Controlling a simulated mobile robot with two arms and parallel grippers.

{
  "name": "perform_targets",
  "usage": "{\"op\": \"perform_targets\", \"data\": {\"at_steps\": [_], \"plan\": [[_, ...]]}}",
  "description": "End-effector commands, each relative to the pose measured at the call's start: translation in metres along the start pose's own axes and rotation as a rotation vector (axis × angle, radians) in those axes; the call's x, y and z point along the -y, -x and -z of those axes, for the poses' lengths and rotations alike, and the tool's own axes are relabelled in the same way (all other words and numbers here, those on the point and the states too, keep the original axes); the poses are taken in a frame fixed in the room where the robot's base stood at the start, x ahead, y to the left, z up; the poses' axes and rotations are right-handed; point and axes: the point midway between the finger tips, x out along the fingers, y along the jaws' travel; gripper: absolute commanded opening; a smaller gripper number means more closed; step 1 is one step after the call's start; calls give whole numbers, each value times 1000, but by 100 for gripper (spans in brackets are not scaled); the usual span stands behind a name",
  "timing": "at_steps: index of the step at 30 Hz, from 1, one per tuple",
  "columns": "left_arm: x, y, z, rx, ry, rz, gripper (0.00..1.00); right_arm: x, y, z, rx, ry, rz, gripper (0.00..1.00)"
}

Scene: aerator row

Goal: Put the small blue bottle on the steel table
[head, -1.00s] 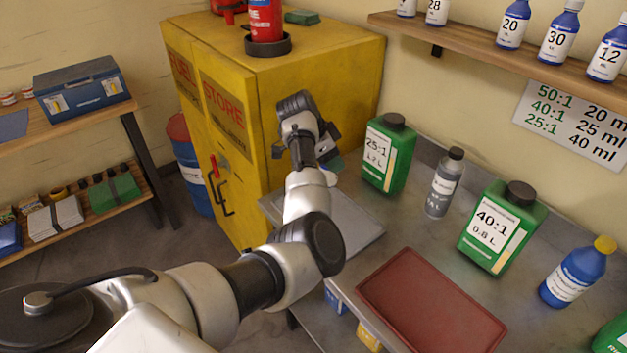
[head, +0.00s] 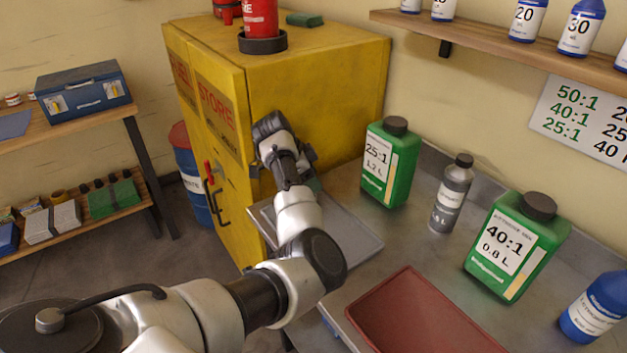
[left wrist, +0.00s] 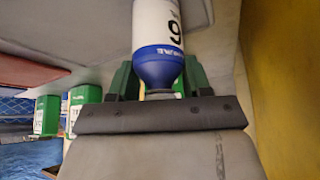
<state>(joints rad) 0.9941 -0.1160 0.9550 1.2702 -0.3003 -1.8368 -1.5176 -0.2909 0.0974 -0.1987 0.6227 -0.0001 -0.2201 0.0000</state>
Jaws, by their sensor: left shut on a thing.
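My left gripper (head: 303,168) is over the grey tray at the left end of the steel table (head: 408,245). In the left wrist view, its green-padded jaws (left wrist: 158,82) are shut on the small blue bottle (left wrist: 158,62). The bottle has a blue shoulder and a white label with a large dark digit. In the head view my own arm hides the bottle. I cannot tell whether its base touches anything. My right gripper is not in view.
A grey tray (head: 355,243) and a red tray (head: 420,325) lie on the table. A 25:1 green jug (head: 390,165), a grey bottle (head: 451,195), a 40:1 green jug (head: 515,245) and a blue bottle (head: 597,310) stand behind. The yellow cabinet (head: 320,85) is close beside the gripper.

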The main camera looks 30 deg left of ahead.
Motion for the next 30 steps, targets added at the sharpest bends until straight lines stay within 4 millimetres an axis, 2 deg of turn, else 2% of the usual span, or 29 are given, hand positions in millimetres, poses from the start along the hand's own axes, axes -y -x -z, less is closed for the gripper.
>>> {"op": "perform_targets", "data": {"at_steps": [5, 6, 10, 21, 26, 30], "plan": [[0, -3, -2, 1, 1, 0, 24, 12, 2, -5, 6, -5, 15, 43], [0, -3, -2, 0, 1, 0, 55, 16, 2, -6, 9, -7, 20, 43], [0, -3, -2, 0, 1, 0, 74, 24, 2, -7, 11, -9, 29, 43], [1, 3, 0, 0, 1, 2, 74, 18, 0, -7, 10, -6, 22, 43], [1, 29, -1, 1, 2, 7, 74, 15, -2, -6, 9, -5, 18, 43], [2, 63, 0, 0, 2, 8, 74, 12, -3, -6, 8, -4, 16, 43]]}}
